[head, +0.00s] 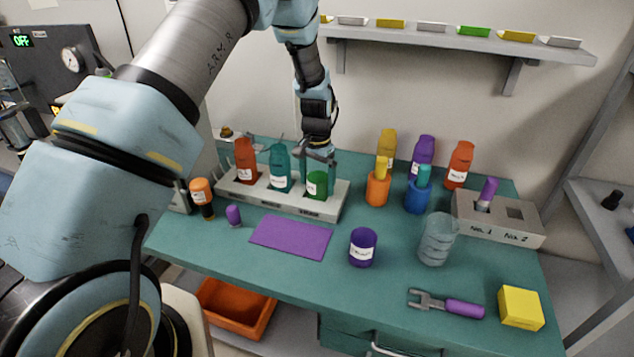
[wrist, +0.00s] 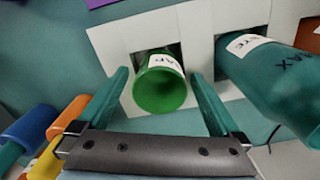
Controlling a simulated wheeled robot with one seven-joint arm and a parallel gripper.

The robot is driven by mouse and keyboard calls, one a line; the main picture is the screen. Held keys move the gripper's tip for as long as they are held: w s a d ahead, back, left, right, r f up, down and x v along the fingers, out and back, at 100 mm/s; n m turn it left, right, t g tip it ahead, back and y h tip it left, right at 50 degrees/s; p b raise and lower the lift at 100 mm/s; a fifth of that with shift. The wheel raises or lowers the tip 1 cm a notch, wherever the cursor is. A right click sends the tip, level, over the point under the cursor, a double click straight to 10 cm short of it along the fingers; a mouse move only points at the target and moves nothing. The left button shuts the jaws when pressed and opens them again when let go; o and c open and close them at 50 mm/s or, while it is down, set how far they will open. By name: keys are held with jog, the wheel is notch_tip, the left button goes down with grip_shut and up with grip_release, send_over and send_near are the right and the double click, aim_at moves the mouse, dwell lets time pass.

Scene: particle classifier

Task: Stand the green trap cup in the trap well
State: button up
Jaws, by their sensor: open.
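The green trap cup (head: 317,184) stands in the right-hand well of the grey-white rack (head: 325,211) on the teal table. In the wrist view the cup (wrist: 160,88) sits in a square opening of the rack (wrist: 116,36), its label facing away from the jaws. It looks slightly tilted there. My gripper (head: 318,155) is just above the cup in the head view. In the wrist view my gripper (wrist: 160,82) is open, with one finger on each side of the cup and visible gaps to it.
A teal bottle (head: 280,168) and a red bottle (head: 246,160) stand in the rack's other wells, close to my gripper. Orange (head: 377,190) and blue (head: 418,198) holders stand to the right. A purple mat (head: 291,237) lies in front.

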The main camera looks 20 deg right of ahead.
aim_at(317, 177)
notch_tip(317, 177, up, 12)
jog(key=b, duration=0.4)
jog(key=w+a+r+n, duration=0.2)
jog(key=a+n, duration=0.1)
jog(key=a, duration=0.8)
jog(key=s+a+n, duration=0.4)
jog(key=s+a, duration=0.2)
jog(key=a, duration=0.6)
jog(key=s+a+n+t, duration=0.1)
jog(key=s+a+n, duration=0.3)
jog(key=a, duration=0.9)
jog(key=s, duration=0.2)
jog(key=shift+s+a+r+t, duration=0.2)
jog(key=shift+s+t, duration=0.1)
jog(key=shift+s, duration=0.1)
